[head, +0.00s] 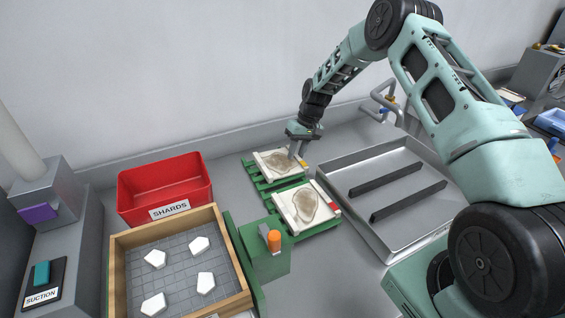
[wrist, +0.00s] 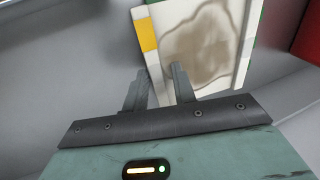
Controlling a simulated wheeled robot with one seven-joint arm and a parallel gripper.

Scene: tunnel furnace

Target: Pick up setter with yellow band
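The setter with the yellow band (head: 268,157) is a pale square slab with a brown stain. It lies on the far green rack, its yellow band near its right corner. In the wrist view the same setter (wrist: 233,78) fills the upper middle, with the yellow band (wrist: 147,35) on its left edge. My gripper (head: 293,150) is over that setter's right edge. In the wrist view my gripper (wrist: 159,70) has its two fingers apart, one on each side of the setter's left edge; whether they touch it I cannot tell.
A second stained setter (head: 297,220) with a red band (head: 334,207) lies on the near rack. A metal tray (head: 345,170) with two dark bars stands right. A red SHARDS bin (head: 135,200) and a wood-framed box (head: 118,265) of white pieces stand left.

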